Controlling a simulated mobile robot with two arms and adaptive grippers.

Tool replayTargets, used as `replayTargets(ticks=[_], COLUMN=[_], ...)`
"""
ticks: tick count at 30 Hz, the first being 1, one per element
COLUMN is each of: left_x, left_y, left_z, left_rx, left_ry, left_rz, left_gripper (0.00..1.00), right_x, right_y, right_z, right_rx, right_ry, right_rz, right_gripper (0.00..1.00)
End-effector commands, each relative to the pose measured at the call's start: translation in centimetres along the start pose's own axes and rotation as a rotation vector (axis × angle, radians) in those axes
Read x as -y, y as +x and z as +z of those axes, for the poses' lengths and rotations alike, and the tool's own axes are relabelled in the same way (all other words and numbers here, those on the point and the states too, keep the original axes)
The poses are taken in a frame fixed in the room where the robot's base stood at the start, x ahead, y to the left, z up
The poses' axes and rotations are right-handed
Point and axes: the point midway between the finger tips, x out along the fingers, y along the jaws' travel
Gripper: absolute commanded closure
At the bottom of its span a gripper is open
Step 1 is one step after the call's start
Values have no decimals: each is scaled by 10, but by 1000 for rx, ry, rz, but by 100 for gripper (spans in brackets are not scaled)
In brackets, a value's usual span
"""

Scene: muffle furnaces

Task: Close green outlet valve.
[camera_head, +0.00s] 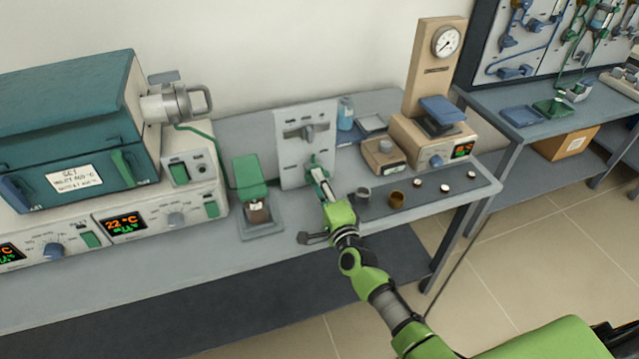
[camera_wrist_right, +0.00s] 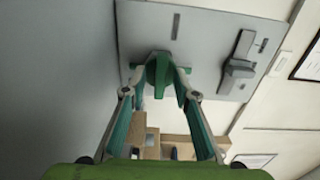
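The green outlet valve (camera_head: 313,160) is a small green handle low on an upright light-grey panel (camera_head: 292,160). In the right wrist view the green valve handle (camera_wrist_right: 159,76) stands between my fingertips. My right gripper (camera_head: 319,174) reaches up to the panel. In the wrist view the right gripper (camera_wrist_right: 160,88) is open, with one finger on each side of the handle and a narrow gap visible. Whether a fingertip touches the handle is unclear. My left gripper is not in view.
A grey lever (camera_wrist_right: 238,72) sits on the same panel. A green-topped device (camera_head: 250,178) stands left of the panel, beside the furnace (camera_head: 75,130). Small cups (camera_head: 397,199) stand on a dark mat to the right. A gauge stand (camera_head: 430,75) is behind them.

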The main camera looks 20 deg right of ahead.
Motion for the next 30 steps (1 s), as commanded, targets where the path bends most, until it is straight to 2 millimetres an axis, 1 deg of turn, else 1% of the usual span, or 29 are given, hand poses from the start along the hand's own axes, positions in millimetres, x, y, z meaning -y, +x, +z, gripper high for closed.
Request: replayTargets(ticks=[7, 11, 14, 21, 24, 27, 30], left_x=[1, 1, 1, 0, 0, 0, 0], left_y=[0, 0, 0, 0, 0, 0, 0], left_z=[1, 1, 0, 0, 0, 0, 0], left_rx=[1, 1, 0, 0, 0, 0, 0], left_ry=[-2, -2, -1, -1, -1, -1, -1], left_rz=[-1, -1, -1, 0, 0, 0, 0], left_gripper=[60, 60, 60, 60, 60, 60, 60], right_x=[0, -1, -1, -1, -1, 0, 0], right_y=[-1, -10, -25, -75, -93, -106, -115], right_z=[-1, 0, 0, 0, 0, 0, 0], right_rx=[-1, -1, -1, -1, 0, 0, 0], right_ry=[2, 3, 3, 1, 0, 0, 0], right_rz=[-1, 0, 1, 1, 2, 1, 0], right_gripper=[73, 73, 73, 73, 73, 73, 73])
